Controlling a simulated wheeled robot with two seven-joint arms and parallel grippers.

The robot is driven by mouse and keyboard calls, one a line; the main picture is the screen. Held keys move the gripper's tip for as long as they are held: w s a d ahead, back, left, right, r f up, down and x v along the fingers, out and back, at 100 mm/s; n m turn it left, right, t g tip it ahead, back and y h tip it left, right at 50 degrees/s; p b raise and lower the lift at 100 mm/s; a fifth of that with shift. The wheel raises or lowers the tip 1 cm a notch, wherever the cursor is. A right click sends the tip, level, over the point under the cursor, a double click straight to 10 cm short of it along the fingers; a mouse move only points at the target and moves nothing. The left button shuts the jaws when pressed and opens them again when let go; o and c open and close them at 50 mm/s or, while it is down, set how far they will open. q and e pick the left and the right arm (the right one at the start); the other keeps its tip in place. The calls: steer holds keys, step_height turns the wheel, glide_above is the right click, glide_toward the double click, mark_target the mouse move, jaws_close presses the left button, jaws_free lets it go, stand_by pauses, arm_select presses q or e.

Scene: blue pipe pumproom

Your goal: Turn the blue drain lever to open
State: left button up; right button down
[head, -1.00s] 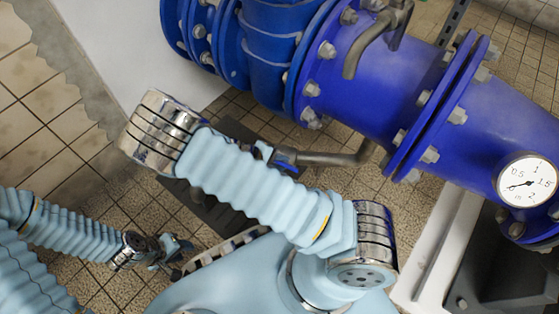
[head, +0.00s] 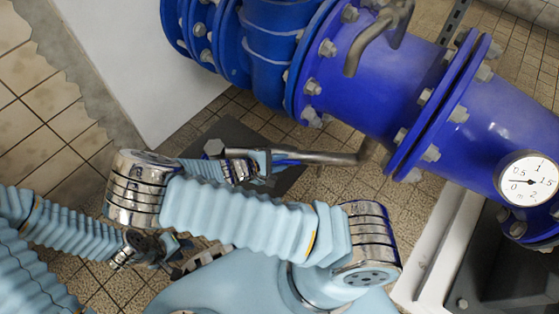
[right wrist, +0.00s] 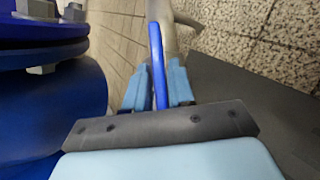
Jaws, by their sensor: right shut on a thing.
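The blue drain lever (head: 286,156) shows as a thin blue strip beside the grey drain pipe (head: 335,158), below the large blue pipe. My right gripper (head: 265,164) is at the lever, its wrist coming in from the left. In the right wrist view the lever (right wrist: 157,62) runs lengthwise between the two pale blue fingers (right wrist: 158,88), which are shut on it. The grey pipe (right wrist: 165,18) is just beyond. My left gripper (head: 172,250) hangs low at the left, away from the lever; its finger gap is too small to tell.
The large blue flanged pipe (head: 375,80) with bolts fills the upper right. A round gauge (head: 528,180) sits at the right. A dark plate (head: 232,133) lies on the tiled floor below the right wrist. A white support (head: 440,250) stands lower right.

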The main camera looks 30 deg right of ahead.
steer(key=c, duration=1.2)
jaws_free()
steer(key=shift+o, duration=0.2)
steer(key=p+v, duration=0.2)
steer(key=v, duration=1.2)
steer(key=shift+p, duration=0.35)
steer(key=shift+s+d, duration=0.1)
steer(key=shift+s, duration=0.05)
